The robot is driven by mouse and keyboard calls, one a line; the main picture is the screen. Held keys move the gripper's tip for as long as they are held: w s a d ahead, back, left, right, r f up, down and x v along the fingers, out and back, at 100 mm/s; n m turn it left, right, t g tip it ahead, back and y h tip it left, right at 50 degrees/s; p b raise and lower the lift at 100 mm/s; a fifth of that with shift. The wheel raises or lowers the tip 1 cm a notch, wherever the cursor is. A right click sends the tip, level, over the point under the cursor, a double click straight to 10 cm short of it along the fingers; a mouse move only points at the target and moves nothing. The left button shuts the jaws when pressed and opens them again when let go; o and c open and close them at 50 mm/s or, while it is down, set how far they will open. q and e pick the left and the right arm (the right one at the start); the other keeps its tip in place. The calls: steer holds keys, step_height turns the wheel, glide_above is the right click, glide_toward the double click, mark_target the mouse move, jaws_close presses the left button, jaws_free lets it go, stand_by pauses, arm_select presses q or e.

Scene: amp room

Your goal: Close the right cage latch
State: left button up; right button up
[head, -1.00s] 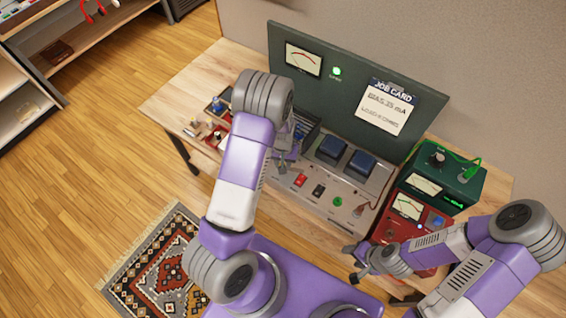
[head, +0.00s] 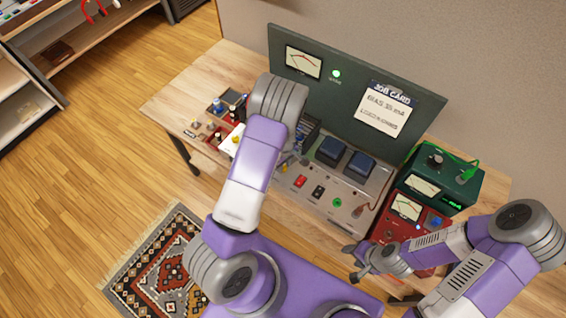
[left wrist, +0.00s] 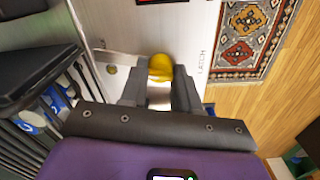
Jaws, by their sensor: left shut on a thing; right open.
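A yellow latch knob (left wrist: 161,67) stands on the pale panel beside the printed word LATCH in the left wrist view. My left gripper (left wrist: 159,88) is shut on the knob, with one finger on each side. In the head view my left arm hides most of this gripper and the latch. A dark slatted cage (left wrist: 32,135) with blue and white parts inside is at the left of the wrist view. Part of it shows behind my left arm in the head view (head: 311,129). My right gripper (head: 353,262) is open and empty, in front of the bench, away from the latch.
A red meter box (head: 404,221) and a green meter box (head: 454,190) stand at the right. A green back panel (head: 345,110) rises behind. Small parts trays lie at the left.

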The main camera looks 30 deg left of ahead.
arm_select(q)
steer(key=shift+n+p, duration=0.3)
steer(key=shift+n, duration=1.3)
steer(key=o, duration=1)
steer(key=shift+r, duration=0.1)
step_height(320, 180, up, 7)
steer(key=shift+r+p, duration=0.2)
steer(key=shift+p, duration=0.35)
